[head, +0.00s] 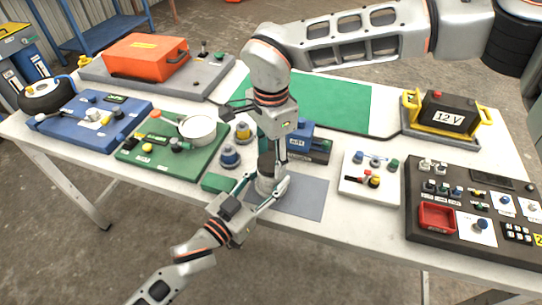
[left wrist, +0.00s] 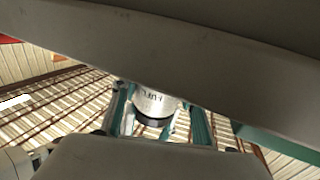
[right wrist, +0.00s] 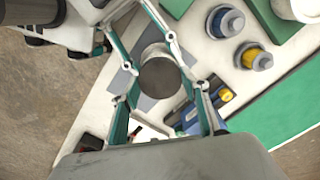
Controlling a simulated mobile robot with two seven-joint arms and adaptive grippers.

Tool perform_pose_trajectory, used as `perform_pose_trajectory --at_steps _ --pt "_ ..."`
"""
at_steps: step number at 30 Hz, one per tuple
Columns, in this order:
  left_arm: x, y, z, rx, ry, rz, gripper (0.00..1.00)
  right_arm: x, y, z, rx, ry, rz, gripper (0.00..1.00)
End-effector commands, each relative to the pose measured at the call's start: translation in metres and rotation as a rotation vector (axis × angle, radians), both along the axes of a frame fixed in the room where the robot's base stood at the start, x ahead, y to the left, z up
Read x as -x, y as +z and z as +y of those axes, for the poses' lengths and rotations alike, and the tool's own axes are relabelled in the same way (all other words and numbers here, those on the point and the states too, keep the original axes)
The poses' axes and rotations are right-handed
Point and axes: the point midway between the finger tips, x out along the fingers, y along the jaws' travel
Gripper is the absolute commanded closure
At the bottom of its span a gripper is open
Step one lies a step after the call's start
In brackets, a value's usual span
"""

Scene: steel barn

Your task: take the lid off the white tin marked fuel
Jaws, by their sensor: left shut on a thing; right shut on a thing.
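My left gripper (head: 268,188) reaches in from the front left and is shut around the tin's body. The dark lettering on the tin (left wrist: 155,101) shows upside down in the left wrist view. My right gripper (head: 269,162) comes from above and is shut on the lid. The lid's round top (right wrist: 160,75) shows between its fingers in the right wrist view.
A green board (head: 185,155) with a white pot (head: 198,131) and blue and yellow knobs lie left of the grippers. A blue device (head: 305,142) stands just behind right. A white switch panel (head: 370,190) lies farther right.

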Motion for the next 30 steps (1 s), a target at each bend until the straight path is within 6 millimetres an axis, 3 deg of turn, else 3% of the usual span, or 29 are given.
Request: perform_pose_trajectory --at_steps 4,30 --pt "0.0001 0.0003 -0.0003 0.001 0.000 0.000 1.00 0.0004 0.0002 0.0005 0.000 0.145 0.000 0.81" --pt "0.0000 0.0003 -0.0001 0.001 0.000 0.000 1.00 0.0002 0.0059 0.0003 -0.001 0.141 0.001 0.81"
